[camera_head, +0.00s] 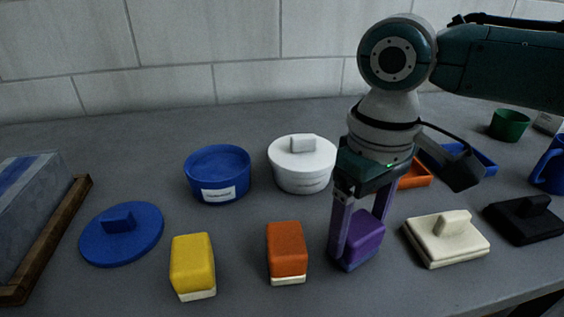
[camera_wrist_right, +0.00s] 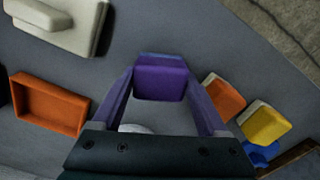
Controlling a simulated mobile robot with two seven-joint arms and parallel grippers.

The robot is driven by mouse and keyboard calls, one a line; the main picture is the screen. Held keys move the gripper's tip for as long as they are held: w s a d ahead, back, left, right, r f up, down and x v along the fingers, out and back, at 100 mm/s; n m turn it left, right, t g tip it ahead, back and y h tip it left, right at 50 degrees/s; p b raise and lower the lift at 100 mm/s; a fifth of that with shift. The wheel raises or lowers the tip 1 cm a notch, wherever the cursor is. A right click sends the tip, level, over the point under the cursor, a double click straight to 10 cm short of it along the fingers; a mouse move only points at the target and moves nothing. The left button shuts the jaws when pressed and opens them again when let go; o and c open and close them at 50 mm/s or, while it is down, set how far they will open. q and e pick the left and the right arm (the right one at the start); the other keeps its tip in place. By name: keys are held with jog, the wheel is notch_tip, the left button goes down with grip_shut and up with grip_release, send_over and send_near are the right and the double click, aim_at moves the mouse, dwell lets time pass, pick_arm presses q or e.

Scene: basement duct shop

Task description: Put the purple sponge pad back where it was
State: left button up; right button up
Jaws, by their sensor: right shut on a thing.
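The purple sponge pad (camera_head: 364,238) is between the fingers of my right gripper (camera_head: 353,245), which is shut on it. The pad is at or just above the grey table, right of the orange sponge pad (camera_head: 287,251); I cannot tell if it touches the table. In the right wrist view the purple pad (camera_wrist_right: 161,78) sits between the two purple fingers of the right gripper (camera_wrist_right: 160,88). A yellow sponge pad (camera_head: 192,264) stands left of the orange one. My left gripper is not in view.
A blue tub (camera_head: 218,176), its blue lid (camera_head: 121,234) and a lidded white tub (camera_head: 302,166) stand left. A cream lidded box piece (camera_head: 447,240) and a black one (camera_head: 524,218) lie right. An orange tray (camera_head: 415,175) and blue tray (camera_head: 470,157) are behind. A wall closes the back.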

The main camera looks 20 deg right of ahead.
aim_at(359, 225)
jog(key=shift+f, duration=0.15)
jog(key=o, duration=1.2)
jog(key=shift+r, duration=0.3)
notch_tip(359, 225, up, 11)
jog(key=p, duration=0.2)
jog(key=s+a+f+n+t+y, duration=0.2)
jog(key=s+a+f+n+y, duration=0.1)
jog(key=s+a+f, duration=0.55)
jog(key=s+d+m+h, duration=0.1)
jog(key=s, duration=0.1)
jog(key=s+d+m+t+h, duration=0.1)
jog(key=s+d, duration=0.1)
jog(key=s, duration=0.1)
jog(key=s+d, duration=0.2)
jog(key=shift+s+d+f+m+t+h, duration=0.1)
jog(key=shift+s+d+m+t+h, duration=0.1)
jog(key=shift+m+t+h, duration=0.15)
